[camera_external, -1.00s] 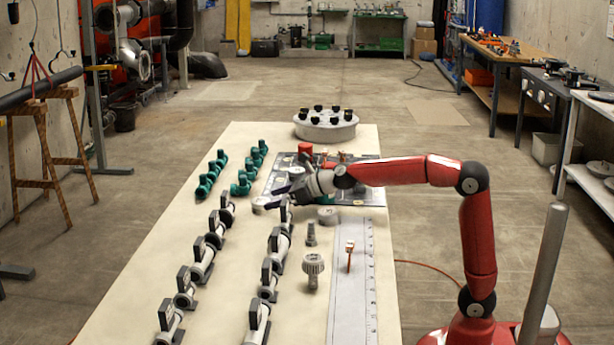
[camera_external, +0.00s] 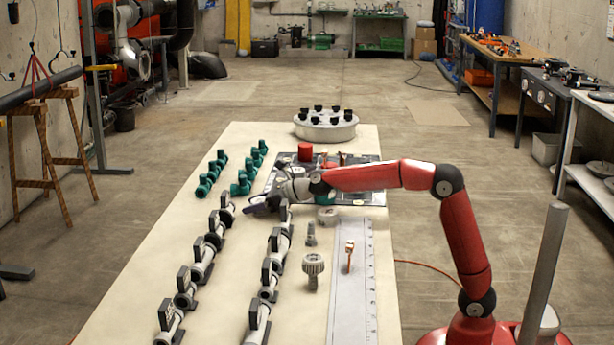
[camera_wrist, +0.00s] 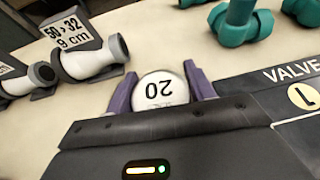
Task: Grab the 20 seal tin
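The 20 seal tin (camera_wrist: 161,89) is a round, pale tin with a black "20" on its lid, upside down in the wrist view. It sits between the two purple fingers of my gripper (camera_wrist: 160,78), one on each side. The fingers are very near its sides, and I cannot tell whether they press on it. In the external view my gripper (camera_external: 258,207) is low over the table, left of the dark panel, and the tin is hidden there.
A grey pipe fitting (camera_wrist: 92,60) with a "50>32 9 cm" label stands left of the tin. Teal fittings (camera_wrist: 237,22) stand beyond it to the right. The dark valve board (camera_wrist: 290,80) lies close on the right. A round grey fitting (camera_external: 327,215) is right of my gripper.

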